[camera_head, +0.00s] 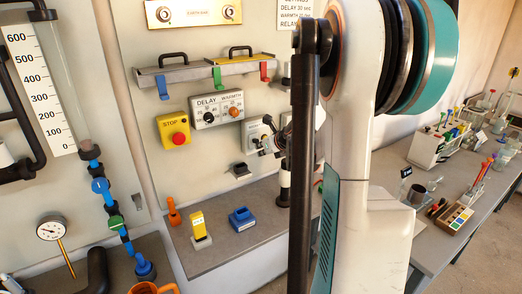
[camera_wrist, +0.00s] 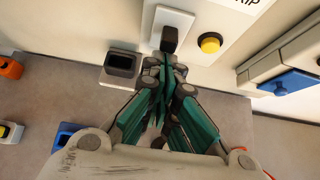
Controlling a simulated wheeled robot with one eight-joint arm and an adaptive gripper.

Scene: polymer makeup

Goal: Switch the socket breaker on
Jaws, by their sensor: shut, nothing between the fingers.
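A white switch plate (camera_wrist: 184,24) with a black toggle (camera_wrist: 169,40) is on the wall panel in the wrist view. A yellow round button (camera_wrist: 210,42) is to its right, under a label with its end reading like "IP". My gripper (camera_wrist: 165,66) is shut and empty, with its tips just below the toggle. Whether the tips touch the toggle I cannot tell. In the head view my gripper (camera_head: 273,141) is small, in front of a grey plate (camera_head: 256,131) on the panel. My arm hides the panel to its right.
A grey holder (camera_wrist: 121,65) juts from the wall left of my gripper. A yellow STOP box (camera_head: 174,130) and a DELAY/WARMTH box (camera_head: 217,109) are on the panel. A blue block (camera_head: 242,219) and a yellow item (camera_head: 198,224) stand on the ledge below. A blue-handled unit (camera_wrist: 290,83) is right.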

